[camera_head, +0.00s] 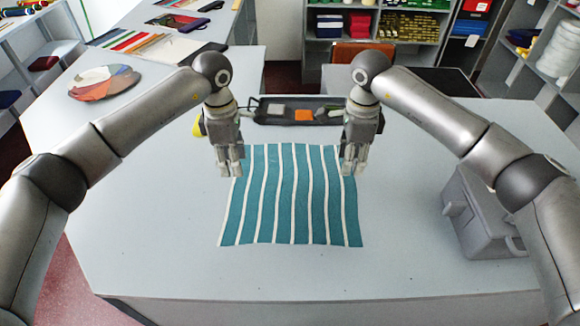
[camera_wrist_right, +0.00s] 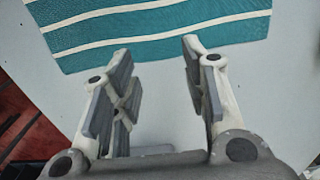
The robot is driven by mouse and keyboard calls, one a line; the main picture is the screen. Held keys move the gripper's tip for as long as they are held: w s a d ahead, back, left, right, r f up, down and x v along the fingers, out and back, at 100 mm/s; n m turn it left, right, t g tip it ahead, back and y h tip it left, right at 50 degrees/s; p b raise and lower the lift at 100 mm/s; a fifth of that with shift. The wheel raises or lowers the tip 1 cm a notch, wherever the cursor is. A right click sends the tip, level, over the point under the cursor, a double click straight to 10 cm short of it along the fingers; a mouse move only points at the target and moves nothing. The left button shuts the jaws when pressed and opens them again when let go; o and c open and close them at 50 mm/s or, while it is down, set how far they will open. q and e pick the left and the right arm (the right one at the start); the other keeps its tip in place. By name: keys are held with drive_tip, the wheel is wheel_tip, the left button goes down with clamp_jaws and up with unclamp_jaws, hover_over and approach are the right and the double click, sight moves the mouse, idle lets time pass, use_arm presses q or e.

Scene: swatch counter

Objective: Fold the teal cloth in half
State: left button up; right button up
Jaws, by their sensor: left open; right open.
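The teal cloth (camera_head: 290,205) with white stripes lies flat and spread out on the pale table. Its near edge is slightly wavy. In the right wrist view the cloth (camera_wrist_right: 170,48) shows at the top, ahead of the fingers. My left gripper (camera_head: 231,172) is over the cloth's far left corner, pointing down. My right gripper (camera_head: 352,170) is over the far right corner, pointing down. Its two fingers (camera_wrist_right: 160,95) stand apart in the right wrist view, with no cloth between them. Both grippers are open and empty. The far corners are partly hidden behind the grippers.
A dark tray (camera_head: 330,112) with small items lies behind the cloth. A grey box-like device (camera_head: 480,215) stands at the right. A colour wheel (camera_head: 104,82) lies at the far left. The table (camera_head: 150,220) is clear left of and in front of the cloth.

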sight(237, 189)
use_arm(q)
drive_tip(key=shift+s+f, duration=0.35)
drive_tip(key=shift+f, duration=0.25)
drive_tip(key=shift+s+f, duration=0.35)
drive_tip(key=shift+f, duration=0.2)
use_arm(e)
drive_tip(key=s+f, duration=0.2)
drive_tip(key=shift+d+f, duration=0.2)
drive_tip(key=shift+f, duration=0.15)
use_arm(q)
drive_tip(key=f, duration=0.2)
drive_tip(key=w+f, duration=0.1)
drive_tip(key=f, duration=0.1)
drive_tip(key=shift+f, duration=0.25)
use_arm(e)
drive_tip(key=f, duration=0.2)
drive_tip(key=w+f, duration=0.1)
drive_tip(key=f, duration=0.1)
drive_tip(key=shift+f, duration=0.25)
use_arm(q)
drive_tip(key=shift+f, duration=0.15)
use_arm(e)
drive_tip(key=shift+f, duration=0.15)
use_arm(q)
drive_tip(key=shift+s, duration=0.2)
use_arm(e)
drive_tip(key=shift+s, duration=0.15)
